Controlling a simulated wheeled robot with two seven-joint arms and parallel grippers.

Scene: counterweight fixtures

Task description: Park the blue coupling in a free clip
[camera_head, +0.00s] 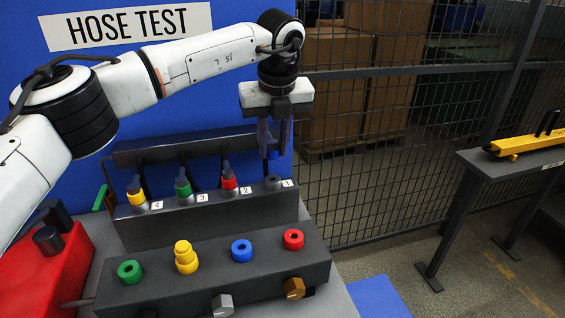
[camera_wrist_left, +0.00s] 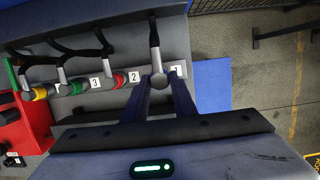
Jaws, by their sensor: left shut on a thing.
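My left gripper (camera_head: 274,148) is shut at the right end of the clip rack (camera_head: 140,226), above the clip labelled 1 (camera_head: 273,182). In the left wrist view its fingertips (camera_wrist_left: 160,80) close around a grey hose end (camera_wrist_left: 156,58) with a dark hose leading up from it. This appears to be the blue coupling, but its blue part is mostly hidden by the fingers. I cannot tell whether it touches clip 1. Yellow (camera_head: 136,194), green (camera_head: 183,187) and red (camera_head: 229,180) couplings stand in the clips to the left. My right gripper is not in view.
A dark block in front carries green (camera_head: 130,272), yellow (camera_head: 186,257), blue (camera_head: 242,250) and red (camera_head: 293,239) ports. A red box (camera_head: 45,275) stands at left. A mesh fence (camera_head: 390,140) is behind at right. Hoses hang behind the rack.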

